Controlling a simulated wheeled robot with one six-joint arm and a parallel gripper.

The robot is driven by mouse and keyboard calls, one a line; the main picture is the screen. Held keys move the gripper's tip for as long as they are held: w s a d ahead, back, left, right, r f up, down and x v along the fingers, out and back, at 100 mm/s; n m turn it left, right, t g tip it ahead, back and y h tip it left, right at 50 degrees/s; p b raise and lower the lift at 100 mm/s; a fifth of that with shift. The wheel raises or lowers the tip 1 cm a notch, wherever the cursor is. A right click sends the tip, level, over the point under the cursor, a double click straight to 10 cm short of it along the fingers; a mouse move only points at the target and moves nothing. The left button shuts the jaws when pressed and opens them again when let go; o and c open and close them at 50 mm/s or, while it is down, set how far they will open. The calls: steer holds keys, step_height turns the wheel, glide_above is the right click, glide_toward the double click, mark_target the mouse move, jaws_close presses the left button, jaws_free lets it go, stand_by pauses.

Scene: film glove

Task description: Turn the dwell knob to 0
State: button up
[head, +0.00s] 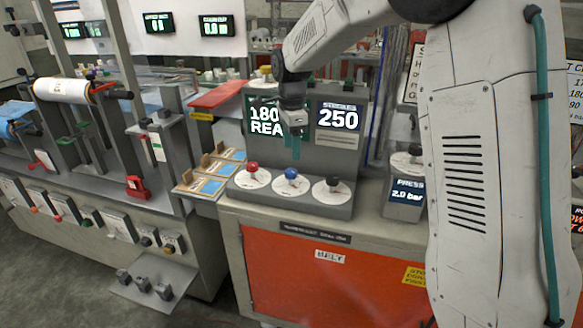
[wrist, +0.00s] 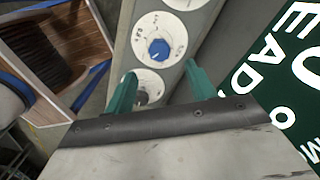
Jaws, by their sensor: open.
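A sloped grey panel carries three round white dials: a red knob (head: 252,168), a blue knob (head: 291,173) and a black knob (head: 332,182). Which one is the dwell knob I cannot tell, as the dial lettering is too small. My gripper (head: 293,150) points down above the panel, its teal fingers open and empty over the blue knob in the head view. In the wrist view the blue knob (wrist: 158,50) lies ahead of the fingertips. The dark knob (wrist: 142,97) shows beside the left finger, partly hidden by the gripper (wrist: 160,85). Neither knob appears gripped.
Behind the knobs stand a green-lit display (head: 265,122) reading 180 and a second display (head: 338,117) reading 250. A press display (head: 408,191) with its own knob stands at right. A tray of blue-and-tan pieces (head: 208,172) lies left of the panel.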

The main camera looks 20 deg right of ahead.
mark_target(291, 170)
step_height(291, 170, down, 8)
steer(key=shift+r, duration=0.25)
steer(key=c, duration=1)
